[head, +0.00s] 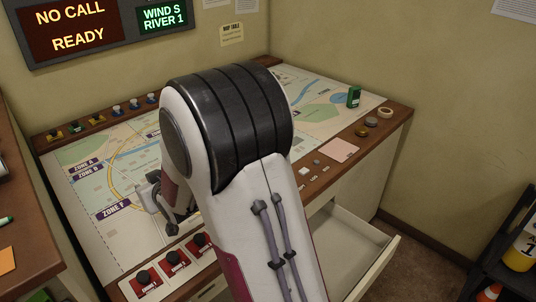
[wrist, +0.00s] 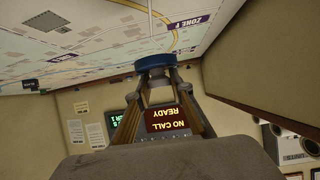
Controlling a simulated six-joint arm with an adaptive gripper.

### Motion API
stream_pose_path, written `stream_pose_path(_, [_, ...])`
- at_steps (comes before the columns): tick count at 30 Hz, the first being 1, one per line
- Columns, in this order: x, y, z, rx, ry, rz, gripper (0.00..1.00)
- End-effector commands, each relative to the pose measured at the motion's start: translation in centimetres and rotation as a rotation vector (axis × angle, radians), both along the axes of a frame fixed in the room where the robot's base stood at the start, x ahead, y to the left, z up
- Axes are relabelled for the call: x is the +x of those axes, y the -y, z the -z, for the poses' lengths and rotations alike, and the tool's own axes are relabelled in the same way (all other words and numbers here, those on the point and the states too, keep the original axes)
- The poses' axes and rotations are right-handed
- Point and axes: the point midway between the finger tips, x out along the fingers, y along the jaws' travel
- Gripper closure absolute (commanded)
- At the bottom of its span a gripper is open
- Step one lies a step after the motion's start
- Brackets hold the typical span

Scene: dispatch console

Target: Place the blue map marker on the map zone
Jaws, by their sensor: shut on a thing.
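In the wrist view my gripper (wrist: 157,76) is shut on a blue round piece, the blue map marker (wrist: 155,61), held between the fingertips. The map (wrist: 95,38) fills the top of that upside-down view, and the marker appears close to it; I cannot tell whether they touch. In the head view the map (head: 85,178) lies on the sloped console, with purple zone labels (head: 113,210) at its left. There my gripper (head: 158,200) is partly hidden behind my arm, over the map's lower left part, and the marker cannot be made out.
Several small knobs or markers (head: 117,110) stand along the back-left rim. An open drawer (head: 385,262) juts out below.

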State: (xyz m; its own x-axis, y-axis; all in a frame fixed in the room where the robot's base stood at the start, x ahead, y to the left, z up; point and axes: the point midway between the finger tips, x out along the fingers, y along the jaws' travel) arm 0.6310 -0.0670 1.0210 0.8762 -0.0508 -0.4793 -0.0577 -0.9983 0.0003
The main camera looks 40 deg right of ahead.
Motion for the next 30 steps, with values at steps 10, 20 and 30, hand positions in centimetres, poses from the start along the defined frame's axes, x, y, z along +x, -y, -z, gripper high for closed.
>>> stream_pose_path(10, [1.5,4.9,1.4,0.001,-0.001,0.122,1.00])
stream_pose_path(20, [4.3,14.9,2.7,0.000,0.001,0.261,1.00])
stream_pose_path(30, [5.7,26.3,3.9,-0.001,0.001,0.400,1.00])
